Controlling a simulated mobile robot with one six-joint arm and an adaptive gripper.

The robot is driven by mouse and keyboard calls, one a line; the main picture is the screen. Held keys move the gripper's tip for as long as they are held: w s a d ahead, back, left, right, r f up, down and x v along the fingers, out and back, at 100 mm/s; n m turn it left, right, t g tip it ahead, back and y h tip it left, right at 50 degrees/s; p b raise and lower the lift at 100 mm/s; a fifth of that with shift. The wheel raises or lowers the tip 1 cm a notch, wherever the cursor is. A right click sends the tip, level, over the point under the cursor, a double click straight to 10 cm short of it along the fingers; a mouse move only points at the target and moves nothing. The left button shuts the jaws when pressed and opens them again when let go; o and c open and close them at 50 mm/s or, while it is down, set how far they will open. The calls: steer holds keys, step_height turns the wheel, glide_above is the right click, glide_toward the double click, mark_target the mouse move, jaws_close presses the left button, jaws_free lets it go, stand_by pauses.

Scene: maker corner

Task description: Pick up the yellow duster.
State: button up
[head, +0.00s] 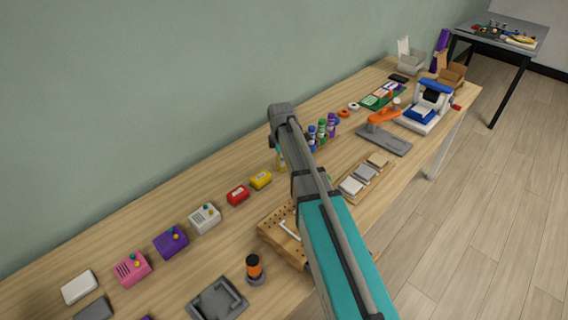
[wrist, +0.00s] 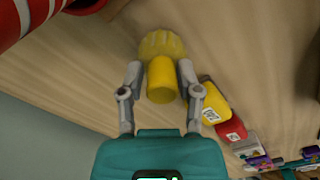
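The yellow duster (wrist: 161,78) is in the wrist view, with a smooth round handle end towards me and a wider ribbed head beyond it. My gripper (wrist: 160,72) is open, with one grey finger on each side of the duster. The left finger has a small gap to the handle; the right finger is close to it, and I cannot tell if it touches. In the head view my arm hides most of this spot, and I cannot make out the duster clearly there.
A yellow box (head: 261,180) and a red box (head: 238,195) lie near the duster; several capped bottles (head: 322,131) stand behind my arm. A red object with a white band (wrist: 28,18) is at upper left in the wrist view. A pegboard block (head: 276,232) is in front.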

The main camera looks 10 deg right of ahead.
jaws_close()
steer(key=shift+r, duration=0.25)
steer(key=shift+r+p, duration=0.75)
steer(key=shift+p, duration=0.2)
steer(key=s+r+p, duration=1.1)
steer(key=s, duration=0.3)
steer(key=shift+d, duration=0.1)
